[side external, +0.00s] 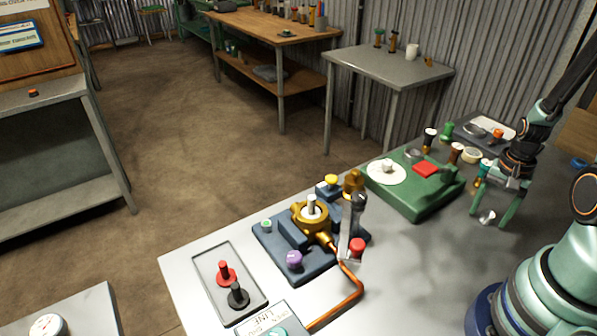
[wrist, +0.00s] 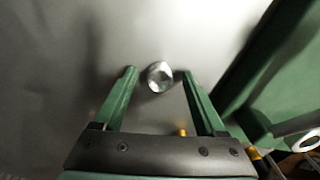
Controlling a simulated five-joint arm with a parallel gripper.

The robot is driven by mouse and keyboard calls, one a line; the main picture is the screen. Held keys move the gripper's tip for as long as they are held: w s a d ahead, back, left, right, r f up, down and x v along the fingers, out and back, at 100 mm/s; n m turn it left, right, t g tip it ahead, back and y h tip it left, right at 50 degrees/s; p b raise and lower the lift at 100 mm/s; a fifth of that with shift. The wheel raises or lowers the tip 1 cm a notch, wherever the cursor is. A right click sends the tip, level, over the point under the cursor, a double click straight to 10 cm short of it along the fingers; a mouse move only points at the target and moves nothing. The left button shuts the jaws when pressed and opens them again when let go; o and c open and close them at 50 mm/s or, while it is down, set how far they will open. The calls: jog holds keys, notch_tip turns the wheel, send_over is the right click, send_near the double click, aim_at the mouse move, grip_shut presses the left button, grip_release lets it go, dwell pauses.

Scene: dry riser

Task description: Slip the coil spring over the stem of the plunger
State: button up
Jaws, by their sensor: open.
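My gripper (side external: 488,213) is at the right of the bench, low over the grey top, with its green fingers pointing down. It is open. A small shiny silver piece (side external: 487,217) sits between the fingertips; it looks like the coil spring, but its turns cannot be made out. In the wrist view, the silver piece (wrist: 160,76) lies between the two fingertips, with gaps at both sides. A pale upright stem (side external: 311,203), which looks like the plunger's, stands in a brass body (side external: 313,218) on a dark blue base (side external: 290,262), well left of my gripper.
A green block (side external: 410,203) with a white disc and red square stands between my gripper and the brass body. A copper pipe (side external: 350,292) curves in front. A tray (side external: 247,305) holds red and black knobs. Bare bench lies right of the pipe.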

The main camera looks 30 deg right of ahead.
grip_shut()
jog(key=shift+r, duration=0.1)
